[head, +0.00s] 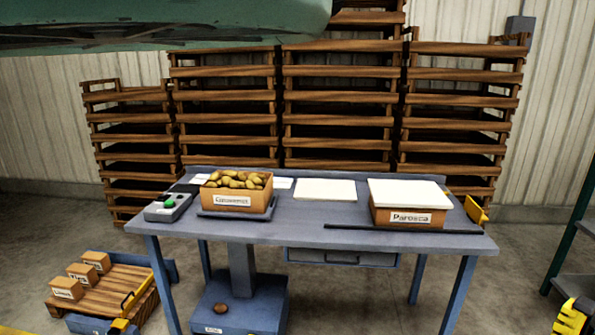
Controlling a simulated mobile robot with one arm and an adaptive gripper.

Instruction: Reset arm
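No part of my gripper can be made out in the head view, so its state and any load are hidden. A blue-grey table (300,229) stands in front of me. On it, a cardboard box of potatoes (233,200) with a label sits on a dark scale-like base at the left. A second box, labelled "Parosca" (408,217), stands at the right under a white lid or sheet (409,194).
A grey control box (168,207) with a green button and a flat white board (325,190) lie on the table. Stacked wooden crates (338,101) stand behind. A pallet with small boxes (105,286) is at lower left. A green structure (160,22) hangs overhead.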

